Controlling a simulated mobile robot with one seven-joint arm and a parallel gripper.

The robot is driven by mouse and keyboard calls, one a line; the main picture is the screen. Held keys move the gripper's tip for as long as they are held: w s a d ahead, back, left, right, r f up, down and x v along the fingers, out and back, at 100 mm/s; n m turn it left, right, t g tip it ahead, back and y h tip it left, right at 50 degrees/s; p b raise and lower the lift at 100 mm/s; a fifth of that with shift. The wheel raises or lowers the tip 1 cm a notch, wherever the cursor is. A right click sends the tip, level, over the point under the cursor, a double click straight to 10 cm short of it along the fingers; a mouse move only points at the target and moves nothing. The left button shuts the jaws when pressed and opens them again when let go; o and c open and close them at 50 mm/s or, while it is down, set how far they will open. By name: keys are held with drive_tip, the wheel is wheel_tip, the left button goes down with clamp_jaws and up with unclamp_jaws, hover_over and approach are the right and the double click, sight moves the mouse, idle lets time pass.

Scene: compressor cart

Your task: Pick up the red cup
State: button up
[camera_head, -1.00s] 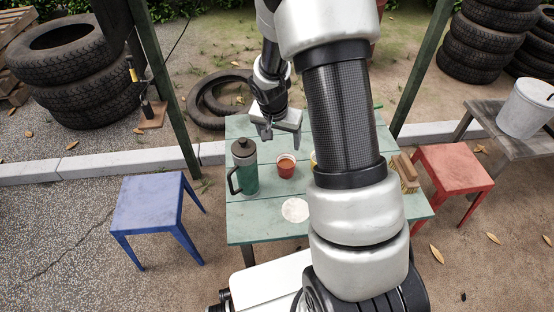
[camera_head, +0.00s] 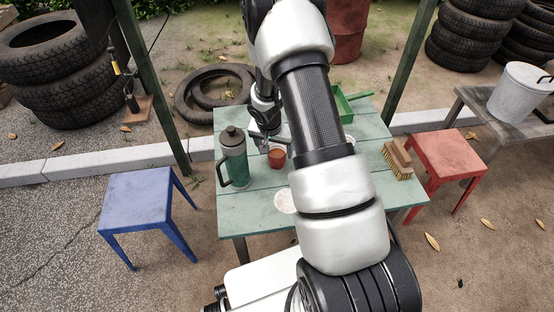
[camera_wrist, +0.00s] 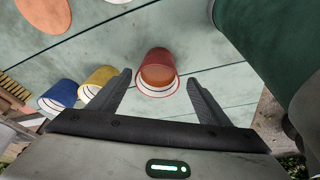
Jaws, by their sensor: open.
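The red cup (camera_head: 277,157) stands on the green table (camera_head: 240,202), just right of the green flask with a handle (camera_head: 233,158). In the wrist view the red cup (camera_wrist: 157,73) has a white band and a brown inside, and it lies ahead of and between my two fingers. My gripper (camera_wrist: 163,92) is open with nothing between its fingertips that I can see held. In the head view my gripper (camera_head: 267,140) is just behind the cup, partly hidden by my arm.
A yellow cup (camera_wrist: 101,80) and a blue cup (camera_wrist: 60,95) stand to the left in the wrist view. The flask (camera_wrist: 275,40) is close on the right there. A brush (camera_head: 398,160), a green tray (camera_head: 352,104) and a white disc (camera_head: 285,201) are on the table.

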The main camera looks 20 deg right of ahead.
sight(277, 153)
drive_tip(key=x, duration=0.4)
drive_tip(key=shift+s+d+b, duration=0.15)
drive_tip(key=shift+b, duration=0.25)
drive_tip(key=shift+r, duration=0.1)
drive_tip(key=c, duration=1.2)
drive_tip(key=shift+r, duration=0.1)
